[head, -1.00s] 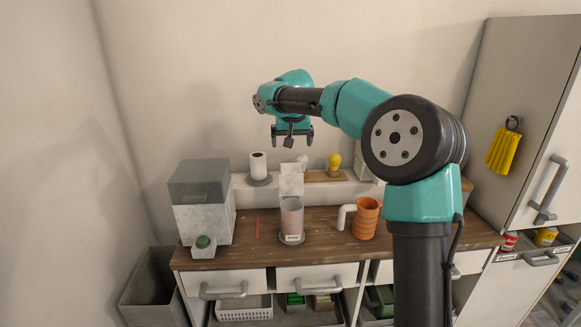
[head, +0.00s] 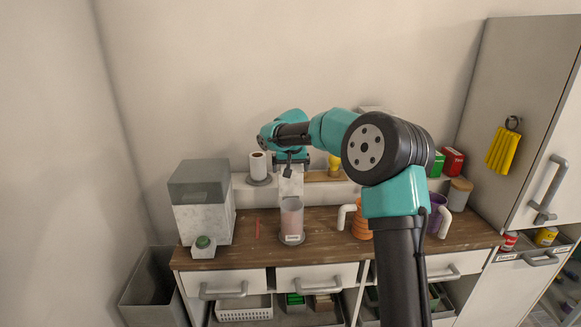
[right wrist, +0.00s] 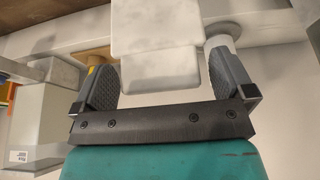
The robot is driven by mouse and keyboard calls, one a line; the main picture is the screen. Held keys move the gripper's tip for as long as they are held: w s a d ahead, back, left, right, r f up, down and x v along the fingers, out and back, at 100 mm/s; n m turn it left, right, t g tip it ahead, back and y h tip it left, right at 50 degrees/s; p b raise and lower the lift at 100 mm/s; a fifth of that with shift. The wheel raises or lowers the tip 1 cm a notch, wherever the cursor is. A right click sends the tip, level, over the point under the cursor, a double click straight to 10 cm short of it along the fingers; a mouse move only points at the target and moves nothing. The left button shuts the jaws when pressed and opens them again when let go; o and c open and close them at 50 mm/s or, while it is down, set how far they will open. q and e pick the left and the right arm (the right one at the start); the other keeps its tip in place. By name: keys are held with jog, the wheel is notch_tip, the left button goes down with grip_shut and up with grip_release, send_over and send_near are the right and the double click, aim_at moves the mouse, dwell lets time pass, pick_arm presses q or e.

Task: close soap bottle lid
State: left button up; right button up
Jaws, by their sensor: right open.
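The soap bottle (head: 291,217) stands upright on a grey disc on the wooden counter, with a translucent pinkish body and a label low on its front. A white marbled piece, seemingly its raised lid (head: 290,188), stands up at the top. My right gripper (head: 290,165) is open just above this lid, pointing down. In the right wrist view, white block-like parts (right wrist: 155,28) lie ahead of the right gripper (right wrist: 161,70), within the gap between its fingers. Whether the fingers touch them I cannot tell. My left gripper is not in view.
A marbled box dispenser (head: 202,218) stands left of the bottle, with a small green-topped box (head: 203,247) in front. An orange mug (head: 361,222) is to the right. A paper roll (head: 258,165) stands on the back ledge.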

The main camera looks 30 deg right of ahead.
jog(key=shift+c, duration=0.4)
jog(key=c, duration=0.9)
jog(key=shift+o, duration=0.2)
